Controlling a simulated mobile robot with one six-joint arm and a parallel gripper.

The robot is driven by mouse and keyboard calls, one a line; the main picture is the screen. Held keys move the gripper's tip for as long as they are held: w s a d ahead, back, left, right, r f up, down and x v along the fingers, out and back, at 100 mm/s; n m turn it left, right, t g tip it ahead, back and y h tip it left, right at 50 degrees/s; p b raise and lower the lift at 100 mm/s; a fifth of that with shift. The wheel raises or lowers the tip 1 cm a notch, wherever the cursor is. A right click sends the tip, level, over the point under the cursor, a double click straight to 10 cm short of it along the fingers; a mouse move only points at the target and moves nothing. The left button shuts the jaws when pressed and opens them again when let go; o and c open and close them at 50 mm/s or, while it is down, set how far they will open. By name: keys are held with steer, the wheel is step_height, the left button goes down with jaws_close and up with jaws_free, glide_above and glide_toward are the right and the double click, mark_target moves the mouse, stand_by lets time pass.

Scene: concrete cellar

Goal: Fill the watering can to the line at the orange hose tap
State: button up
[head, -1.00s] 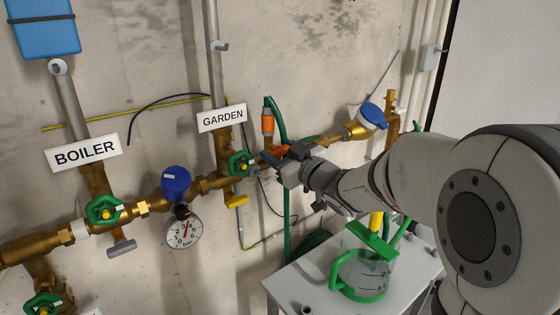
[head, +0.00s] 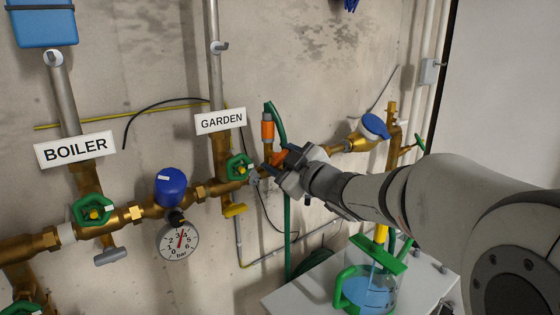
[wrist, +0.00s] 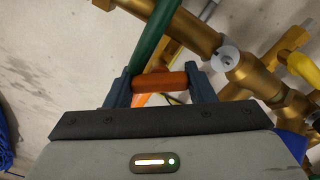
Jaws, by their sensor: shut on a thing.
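The watering can (head: 340,291) has a clear body with green handle and trim, and stands on a pale table. Blue water shows in its lower body, and a thin blue streak shows below the yellow piece (head: 381,233) above it. I cannot make out the fill line. My gripper (head: 277,166) is at the garden pipe, shut on the orange tap handle (head: 283,156). In the wrist view the orange handle (wrist: 160,82) lies between the two fingers of my gripper (wrist: 160,88). The fingers partly cover the tap.
The brass pipe run (head: 205,190) carries green handwheels, a blue cap (head: 171,187) and a pressure gauge (head: 178,241). Signs read BOILER (head: 76,149) and GARDEN (head: 220,121). A green hose (head: 278,118) hangs from an orange connector (head: 267,127). The table (head: 303,283) is partly cut off below.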

steer(key=o, duration=1)
steer(key=shift+v, duration=3.95)
